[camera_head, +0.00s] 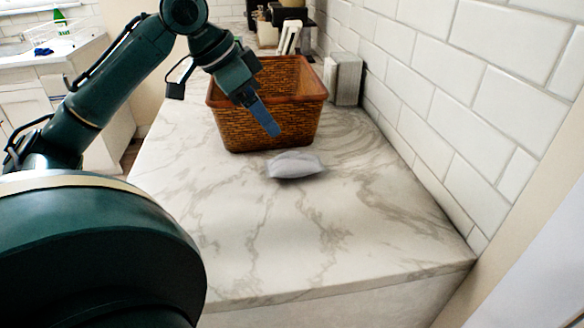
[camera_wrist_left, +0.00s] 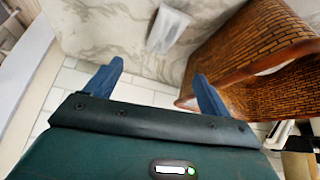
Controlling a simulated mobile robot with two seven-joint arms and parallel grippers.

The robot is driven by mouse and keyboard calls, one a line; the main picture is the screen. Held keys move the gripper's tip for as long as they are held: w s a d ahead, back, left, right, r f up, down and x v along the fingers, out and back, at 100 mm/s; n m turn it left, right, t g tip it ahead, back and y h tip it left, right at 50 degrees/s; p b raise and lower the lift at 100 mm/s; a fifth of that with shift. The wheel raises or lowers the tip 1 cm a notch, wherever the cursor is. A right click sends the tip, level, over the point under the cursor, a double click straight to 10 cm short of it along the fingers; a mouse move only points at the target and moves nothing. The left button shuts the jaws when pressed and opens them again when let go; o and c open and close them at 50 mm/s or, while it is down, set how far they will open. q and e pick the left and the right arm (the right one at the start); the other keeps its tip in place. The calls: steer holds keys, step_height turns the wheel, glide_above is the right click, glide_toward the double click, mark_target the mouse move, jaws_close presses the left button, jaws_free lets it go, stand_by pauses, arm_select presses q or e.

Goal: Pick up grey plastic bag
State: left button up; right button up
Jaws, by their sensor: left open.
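The grey plastic bag (camera_head: 296,165) lies on the marble counter, just in front of the wicker basket. It is small, pale grey and pillow-shaped. In the left wrist view the bag (camera_wrist_left: 168,30) shows near the top, beyond and between the fingertips. My left gripper (camera_head: 268,122) is above the counter at the basket's front side, higher than the bag and apart from it. In the left wrist view its two blue fingers (camera_wrist_left: 155,80) are spread with nothing between them. My right gripper is not in view.
The brown wicker basket (camera_head: 270,131) stands right behind the bag, close to my left gripper. A grey-white block-like object (camera_head: 345,78) is beside it at the tiled wall (camera_head: 440,95). The marble counter (camera_head: 320,230) is clear in front of the bag.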

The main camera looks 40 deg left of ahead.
mark_target(293, 158)
arm_select(q)
steer(key=x, duration=1.4)
steer(key=shift+a+f, duration=0.2)
steer(key=shift+a, duration=0.05)
steer(key=shift+c, duration=0.4)
steer(key=shift+s, duration=0.1)
steer(key=c, duration=1)
